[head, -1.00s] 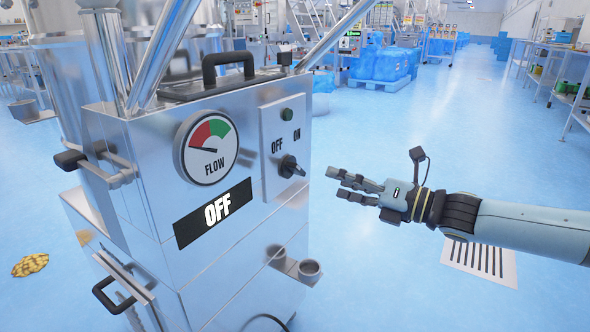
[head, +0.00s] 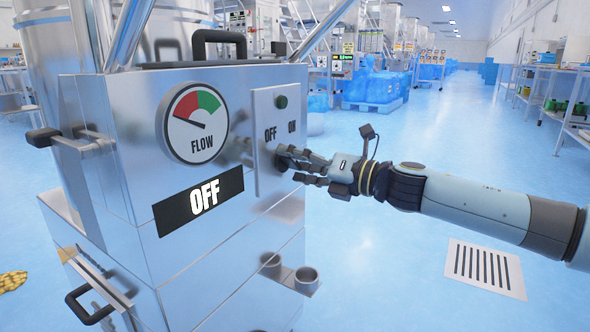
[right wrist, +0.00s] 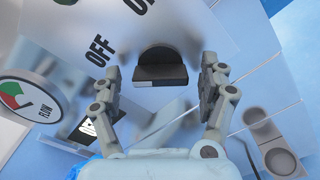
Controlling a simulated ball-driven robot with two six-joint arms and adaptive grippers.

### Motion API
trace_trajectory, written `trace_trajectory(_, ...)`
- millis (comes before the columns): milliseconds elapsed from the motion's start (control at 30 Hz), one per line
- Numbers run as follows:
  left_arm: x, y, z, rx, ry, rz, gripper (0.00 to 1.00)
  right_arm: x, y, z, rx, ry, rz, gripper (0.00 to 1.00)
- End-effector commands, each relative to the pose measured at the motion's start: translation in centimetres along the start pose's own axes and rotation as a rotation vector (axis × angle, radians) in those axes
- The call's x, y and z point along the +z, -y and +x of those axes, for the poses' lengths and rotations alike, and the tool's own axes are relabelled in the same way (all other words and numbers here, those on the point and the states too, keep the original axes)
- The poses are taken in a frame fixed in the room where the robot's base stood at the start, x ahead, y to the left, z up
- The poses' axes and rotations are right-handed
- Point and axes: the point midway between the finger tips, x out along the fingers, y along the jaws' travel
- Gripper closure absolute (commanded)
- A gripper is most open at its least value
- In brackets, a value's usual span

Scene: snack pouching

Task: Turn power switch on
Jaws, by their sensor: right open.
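The black rotary power switch (head: 284,160) is on the white panel of the steel machine, below the OFF and ON labels. In the right wrist view the switch knob (right wrist: 160,68) sits between the two fingers, with a visible gap on each side. My right gripper (head: 292,165) is open around the knob and partly hides it in the head view; it also shows in the right wrist view (right wrist: 161,85). The black display (head: 199,201) reads OFF. The flow gauge (head: 193,123) needle points into the red part. My left gripper is not in view.
A dark green round lamp (head: 281,101) is above the switch. Two small metal cups (head: 305,280) stick out low on the machine. The blue floor on the right is mostly clear, with shelves (head: 565,105) beyond.

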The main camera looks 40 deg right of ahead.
Motion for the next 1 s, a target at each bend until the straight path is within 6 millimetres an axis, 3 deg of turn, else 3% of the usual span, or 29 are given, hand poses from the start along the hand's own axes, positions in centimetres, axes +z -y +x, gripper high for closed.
trace_trajectory(433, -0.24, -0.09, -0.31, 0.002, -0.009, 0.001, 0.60, 0.05, 0.05, 0.49, -0.002, 0.001, 0.000, 0.23)
trace_trajectory(867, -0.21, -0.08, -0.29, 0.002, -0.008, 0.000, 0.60, 0.02, 0.08, 0.47, -0.003, 0.001, 0.001, 0.79)
trace_trajectory(1000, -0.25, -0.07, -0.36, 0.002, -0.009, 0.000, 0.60, 0.04, 0.06, 0.47, -0.003, 0.001, 0.005, 0.80)
